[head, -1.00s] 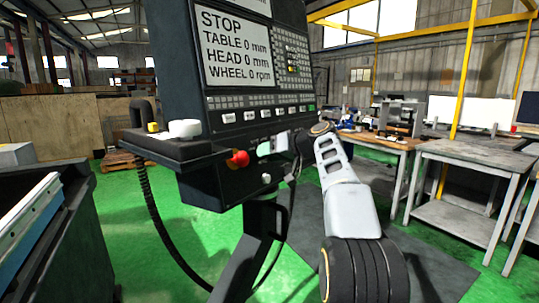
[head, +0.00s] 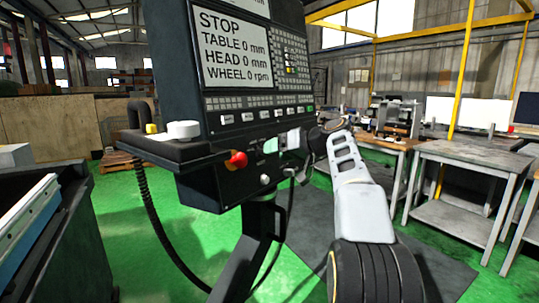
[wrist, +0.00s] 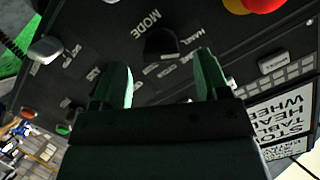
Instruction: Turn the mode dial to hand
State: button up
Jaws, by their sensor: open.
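The mode dial (wrist: 161,43) is a small dark knob on the black control panel in the wrist view, beside the printed word MODE. Small labels surround it; one to its right seems to read HAND, and the others are too blurred to read. Which label the dial points to cannot be told. My gripper (wrist: 163,66) is open, with its two greenish fingers on either side of the dial's line and apart from it. In the head view my gripper (head: 287,142) is at the right side of the panel front, and I cannot make out the dial there.
A red stop button (head: 238,160) sticks out left of my gripper, and a pale knob (head: 264,180) sits below. The console screen (head: 234,47) shows STOP and zero readings. A white knob (head: 183,130) stands on the left ledge. Workbenches (head: 465,155) stand at right.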

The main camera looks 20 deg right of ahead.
jog(key=v, duration=1)
jog(key=shift+p, duration=0.35)
jog(key=shift+w, duration=0.1)
jog(key=d+f+m+g+h, duration=0.2)
jog(key=d+f+m+h, duration=0.15)
jog(key=f+m, duration=0.45)
jog(key=s+a+f+g+h+p, duration=0.25)
jog(key=a+f+p, duration=0.25)
jog(key=f, duration=0.3)
jog(key=s+a+n+g+h+p, duration=0.2)
jog(key=s+a+n+p, duration=0.5)
jog(key=s+a+p, duration=0.5)
jog(key=shift+s+a+f+g, duration=0.5)
jog(key=shift+s+a+g, duration=0.15)
jog(key=shift+s+a, duration=2.15)
jog(key=shift+w+a, duration=0.3)
